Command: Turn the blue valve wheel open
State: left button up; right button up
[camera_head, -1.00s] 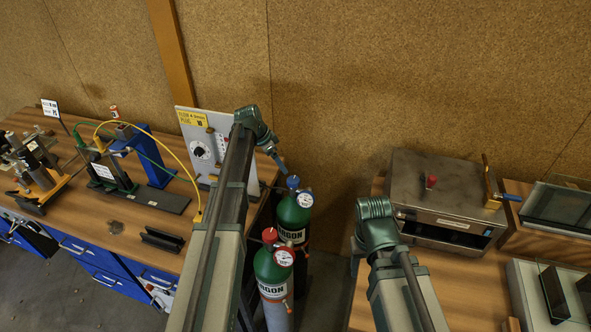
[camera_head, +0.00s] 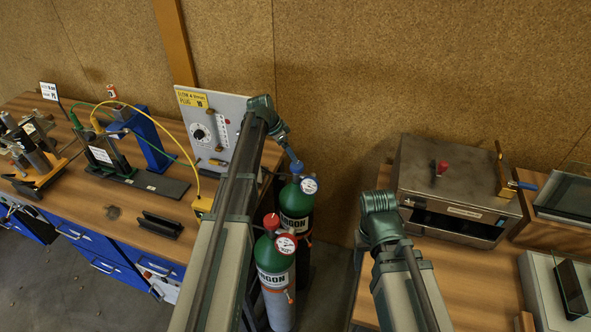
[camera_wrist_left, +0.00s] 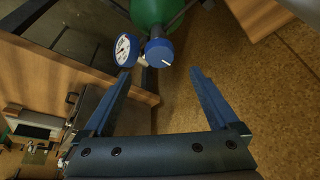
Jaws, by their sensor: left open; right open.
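The blue valve wheel (camera_head: 296,167) sits on top of the rear green argon cylinder (camera_head: 297,207). In the left wrist view the wheel (camera_wrist_left: 159,52) shows from above with a white mark, beside a blue-rimmed gauge (camera_wrist_left: 125,49). My left gripper (camera_wrist_left: 160,74) is open, its two blue fingers apart, with the wheel just beyond and between the fingertips. They do not appear to touch it. In the head view the left arm's wrist partly hides this gripper. My right gripper (camera_head: 379,226) is open over the right side; its fingertips are hard to make out.
A front argon cylinder (camera_head: 275,265) with a red knob (camera_head: 271,221) stands close by. A workbench (camera_head: 150,235) with devices is at left. A metal oven (camera_head: 455,185) stands on the right table. A cork wall (camera_head: 340,80) is behind.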

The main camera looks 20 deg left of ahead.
aim_at(297, 165)
pick_arm(q)
jog(key=b+x, duration=0.6)
jog(key=x, duration=0.2)
jog(key=shift+r, duration=0.1)
jog(key=c, duration=1.4)
